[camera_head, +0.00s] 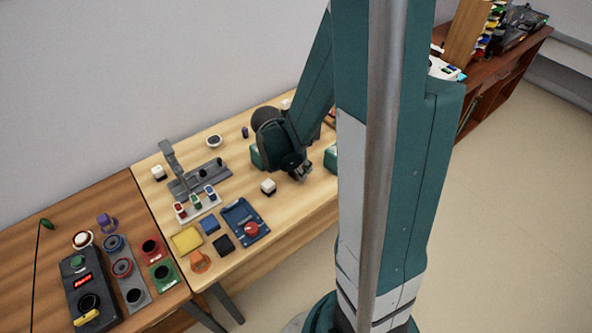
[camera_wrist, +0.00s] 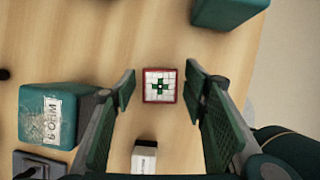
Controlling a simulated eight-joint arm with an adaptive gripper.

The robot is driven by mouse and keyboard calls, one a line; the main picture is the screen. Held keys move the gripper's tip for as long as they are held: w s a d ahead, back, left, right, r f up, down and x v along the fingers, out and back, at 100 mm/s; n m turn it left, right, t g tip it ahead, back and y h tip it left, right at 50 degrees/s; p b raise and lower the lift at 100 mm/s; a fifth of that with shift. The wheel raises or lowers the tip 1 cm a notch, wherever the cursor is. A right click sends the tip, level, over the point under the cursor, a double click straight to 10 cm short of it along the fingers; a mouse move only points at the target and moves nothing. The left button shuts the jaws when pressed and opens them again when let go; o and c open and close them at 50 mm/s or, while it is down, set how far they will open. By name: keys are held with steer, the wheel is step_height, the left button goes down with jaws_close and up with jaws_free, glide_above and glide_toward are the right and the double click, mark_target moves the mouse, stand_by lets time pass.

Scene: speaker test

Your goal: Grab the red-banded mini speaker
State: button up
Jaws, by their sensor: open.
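My gripper (camera_head: 301,172) is over the right-hand table, well to the right of the speaker. In the wrist view its fingers (camera_wrist: 160,84) are apart with nothing held. A red-rimmed white square with a green cross (camera_wrist: 160,86) shows between them on the table below. The speaker is not in the wrist view.
A dark box with a red display (camera_head: 83,280) stands left of the holder. Red (camera_head: 152,260) and green (camera_head: 168,283) trays stand right of it. Teal blocks (camera_wrist: 45,112) flank my gripper.

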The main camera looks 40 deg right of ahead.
steer(key=c, duration=1)
steer(key=shift+r, duration=0.1)
steer(key=shift+r+p, duration=1.4)
steer(key=shift+r, duration=3.55)
